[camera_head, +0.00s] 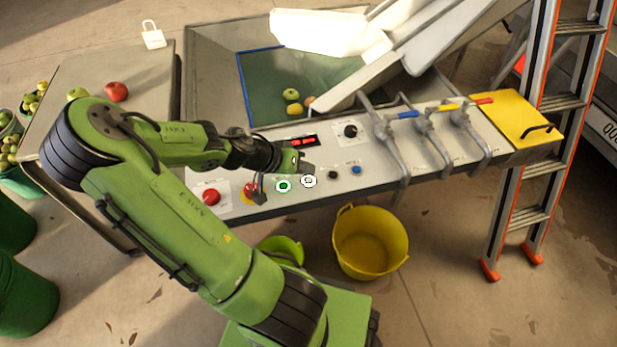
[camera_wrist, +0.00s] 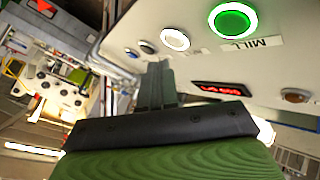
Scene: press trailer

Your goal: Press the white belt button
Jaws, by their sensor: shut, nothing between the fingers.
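The white button (camera_head: 308,181) sits on the grey control panel (camera_head: 235,204), just right of the green-ringed button (camera_head: 284,186). In the wrist view the white button (camera_wrist: 175,40) is lit, beside the green button (camera_wrist: 232,20) labelled MILL. My gripper (camera_head: 304,166) is just above and behind the white button in the head view. In the wrist view its shut fingers (camera_wrist: 158,68) end below and slightly left of the white button. I see no contact, but the exact gap is hard to tell.
A black button (camera_head: 332,174) and a blue button (camera_head: 355,169) lie to the right. Grey levers (camera_head: 425,130) stand farther right. A yellow bucket (camera_head: 371,243) is on the floor below.

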